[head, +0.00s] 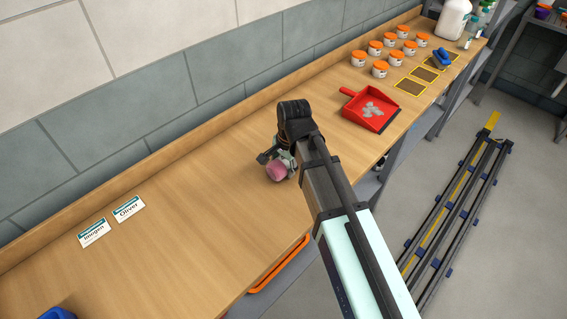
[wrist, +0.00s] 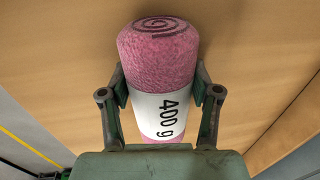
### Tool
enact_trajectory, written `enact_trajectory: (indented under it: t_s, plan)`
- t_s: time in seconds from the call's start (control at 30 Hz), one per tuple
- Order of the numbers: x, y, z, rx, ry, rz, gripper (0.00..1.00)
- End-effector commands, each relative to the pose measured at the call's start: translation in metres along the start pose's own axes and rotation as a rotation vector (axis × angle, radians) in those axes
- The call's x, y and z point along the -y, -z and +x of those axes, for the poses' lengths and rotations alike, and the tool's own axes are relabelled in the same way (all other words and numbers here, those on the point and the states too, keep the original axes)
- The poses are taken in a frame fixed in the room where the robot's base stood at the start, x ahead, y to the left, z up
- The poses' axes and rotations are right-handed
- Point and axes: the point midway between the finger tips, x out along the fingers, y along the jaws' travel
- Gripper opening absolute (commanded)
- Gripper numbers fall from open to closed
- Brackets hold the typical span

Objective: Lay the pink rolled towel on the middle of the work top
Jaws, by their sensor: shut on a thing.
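The pink rolled towel (wrist: 158,45) has a spiral end and a white band marked "400 g". My gripper (wrist: 160,103) is shut on it, with one finger on each side of the band in the wrist view. In the head view the towel (head: 276,169) shows as a small pink end at my gripper (head: 278,160), partly hidden by the arm. It is over the wooden work top (head: 190,215), near the middle of its depth. I cannot tell whether the towel touches the surface.
A red dustpan (head: 367,107) with grey bits lies to the right, with several orange-lidded jars (head: 380,69) beyond. Two name cards, Imogen (head: 94,233) and Oliver (head: 128,208), lie to the left. A blue object (head: 58,313) is at the lower left. The top between cards and gripper is clear.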

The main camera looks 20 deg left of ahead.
Motion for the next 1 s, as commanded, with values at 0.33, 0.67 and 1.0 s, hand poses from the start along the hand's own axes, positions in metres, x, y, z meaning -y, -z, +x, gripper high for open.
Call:
enact_trajectory:
  t_s: [0.33,0.67,1.0]
  plan:
    - [0.0,0.0,0.003,-0.001,0.001,0.0,0.25]
    - [0.0,0.0,0.003,-0.001,0.001,0.0,0.87]
    - [0.001,0.001,-0.011,-0.002,0.003,0.0,0.87]
